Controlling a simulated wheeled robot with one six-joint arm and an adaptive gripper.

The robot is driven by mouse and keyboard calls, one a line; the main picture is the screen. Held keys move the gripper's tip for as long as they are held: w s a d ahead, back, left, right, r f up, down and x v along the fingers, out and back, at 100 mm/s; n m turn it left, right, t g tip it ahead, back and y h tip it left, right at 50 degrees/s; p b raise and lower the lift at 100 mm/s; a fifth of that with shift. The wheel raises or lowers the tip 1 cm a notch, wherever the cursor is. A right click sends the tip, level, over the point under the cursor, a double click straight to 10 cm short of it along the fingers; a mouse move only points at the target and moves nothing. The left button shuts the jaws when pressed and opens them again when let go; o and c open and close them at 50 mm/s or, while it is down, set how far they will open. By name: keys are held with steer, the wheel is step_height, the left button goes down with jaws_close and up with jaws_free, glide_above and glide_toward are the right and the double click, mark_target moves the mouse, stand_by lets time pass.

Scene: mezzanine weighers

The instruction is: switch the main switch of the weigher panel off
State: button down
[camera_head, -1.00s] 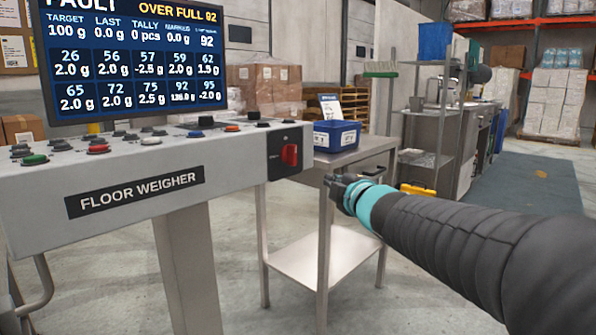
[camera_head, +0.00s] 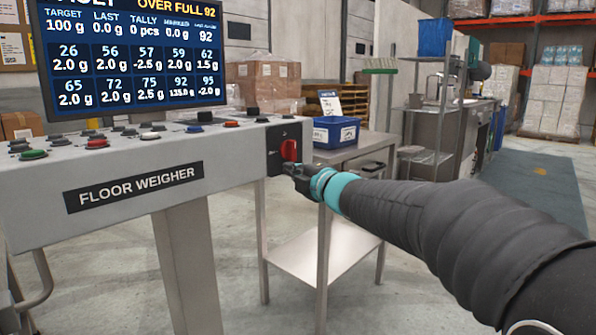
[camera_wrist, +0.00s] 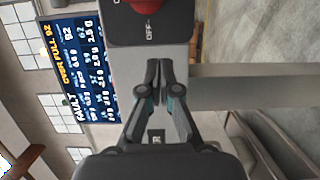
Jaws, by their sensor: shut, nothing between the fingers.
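The weigher panel (camera_head: 130,185) is a grey console labelled FLOOR WEIGHER. Its main switch is a red rotary knob (camera_head: 289,151) on a black plate (camera_head: 273,160) at the right end of the front. In the wrist view, the knob (camera_wrist: 150,4) is cut off by the top edge, with an OFF mark on the plate (camera_wrist: 165,32). My gripper (camera_head: 289,169) is shut and empty, just below and in front of the knob. In the wrist view, its closed fingertips (camera_wrist: 159,62) point toward the plate.
A screen (camera_head: 135,55) reading OVER FULL 92 stands above several push buttons on the console top. A steel side table (camera_head: 355,150) with a blue bin (camera_head: 335,132) stands close to the right of the switch. Open floor lies at the right.

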mark_target(281, 156)
steer(key=x, duration=0.6)
steer(key=shift+w+a, duration=0.15)
steer(key=shift+w+d+p, duration=0.6)
steer(key=shift+w+d, duration=0.3)
steer(key=shift+w, duration=0.1)
steer(key=shift+w+d, duration=0.4)
steer(key=shift+w, duration=0.15)
steer(key=shift+f+b, duration=0.25)
steer(key=shift+b, duration=0.25)
steer(key=shift+d+n, duration=0.1)
steer(key=shift+n, duration=0.2)
steer(key=shift+b, duration=0.3)
